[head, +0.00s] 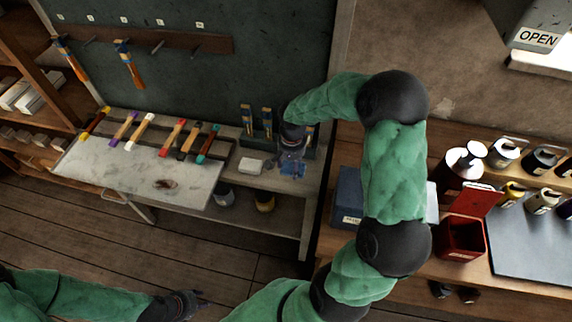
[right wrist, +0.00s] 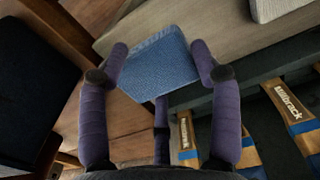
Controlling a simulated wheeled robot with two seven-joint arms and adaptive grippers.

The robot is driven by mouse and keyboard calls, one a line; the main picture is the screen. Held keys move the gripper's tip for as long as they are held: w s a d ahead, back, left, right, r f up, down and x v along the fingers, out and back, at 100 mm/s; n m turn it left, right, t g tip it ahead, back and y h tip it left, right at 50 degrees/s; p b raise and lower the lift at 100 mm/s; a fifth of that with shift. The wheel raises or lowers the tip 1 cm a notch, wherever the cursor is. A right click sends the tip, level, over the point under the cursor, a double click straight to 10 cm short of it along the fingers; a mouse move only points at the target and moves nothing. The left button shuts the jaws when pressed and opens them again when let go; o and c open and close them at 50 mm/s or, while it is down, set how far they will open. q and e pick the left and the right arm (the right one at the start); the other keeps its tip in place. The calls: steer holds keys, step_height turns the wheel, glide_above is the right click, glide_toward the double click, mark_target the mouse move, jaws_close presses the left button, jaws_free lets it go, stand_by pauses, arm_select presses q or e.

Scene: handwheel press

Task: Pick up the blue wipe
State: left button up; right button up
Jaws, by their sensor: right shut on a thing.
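The blue wipe (head: 291,171) is at the right end of the workbench in the head view, below my right gripper (head: 291,160). In the right wrist view the blue wipe (right wrist: 158,64) is a flat, textured blue piece between the two purple fingers of my right gripper (right wrist: 160,58), which is shut on it. I cannot tell whether it touches the bench top. My left gripper (head: 198,298) is low in the head view, away from the bench; its finger opening is too small to tell.
A white block (head: 250,166) lies left of the wipe. Wooden-handled tools (head: 267,121) stand in a dark rack behind it. Several colored-handled hammers (head: 172,137) lie along the bench beside a pale board (head: 130,168). A blue box (head: 348,193) and red bin (head: 460,240) stand on the right table.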

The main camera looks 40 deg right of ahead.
steer(key=s+a+r+p, duration=0.1)
steer(key=s+r, duration=0.4)
steer(key=s, duration=0.5)
steer(key=shift+s+r, duration=0.2)
steer(key=shift+r, duration=0.2)
